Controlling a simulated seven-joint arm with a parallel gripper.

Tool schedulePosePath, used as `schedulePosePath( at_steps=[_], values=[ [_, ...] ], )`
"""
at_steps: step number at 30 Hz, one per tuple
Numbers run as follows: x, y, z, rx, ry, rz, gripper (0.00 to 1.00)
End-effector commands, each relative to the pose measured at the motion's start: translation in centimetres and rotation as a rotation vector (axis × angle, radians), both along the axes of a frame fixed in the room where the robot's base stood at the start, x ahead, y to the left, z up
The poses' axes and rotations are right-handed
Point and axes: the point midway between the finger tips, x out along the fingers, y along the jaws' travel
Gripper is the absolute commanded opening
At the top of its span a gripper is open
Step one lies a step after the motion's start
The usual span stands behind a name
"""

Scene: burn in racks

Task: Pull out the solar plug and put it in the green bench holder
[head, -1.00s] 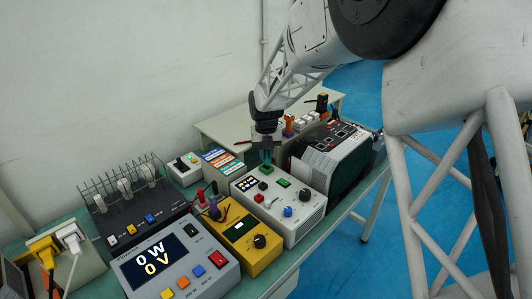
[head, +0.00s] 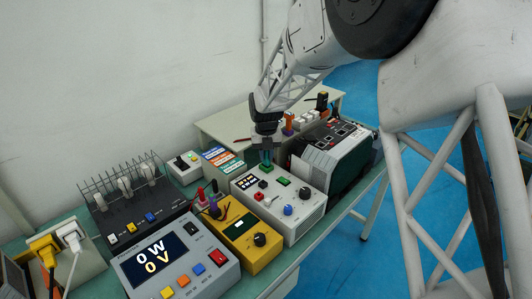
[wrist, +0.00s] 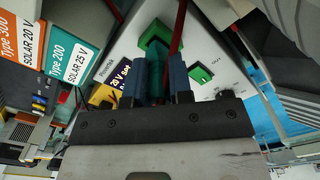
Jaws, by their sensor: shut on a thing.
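My gripper (head: 267,160) points down over the back left part of a white instrument box (head: 309,205). In the wrist view its two blue fingers (wrist: 160,82) are shut on a teal-green plug (wrist: 156,78). A bright green square block (wrist: 155,38) lies at the plug's far end on the box face. Whether the plug is seated in it cannot be told. A red lead (wrist: 178,28) runs close by the fingers. I cannot clearly make out a separate green bench holder.
A yellow meter (head: 238,236) and a grey unit (head: 205,274) reading 0 W, 0 V stand at the front left. A dark rack unit (head: 335,150) stands at the right. Coloured label cards (head: 222,160) stand behind, left of my gripper. The bench is crowded.

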Motion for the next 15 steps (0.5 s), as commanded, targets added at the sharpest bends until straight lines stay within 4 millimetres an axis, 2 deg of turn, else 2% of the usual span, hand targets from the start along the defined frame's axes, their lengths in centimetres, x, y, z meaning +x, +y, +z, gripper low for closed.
schedulePosePath(
  at_steps=[15],
  values=[
    [-0.01,0.0,-0.74,0.0,0.001,0.0,0.0]
  ],
)
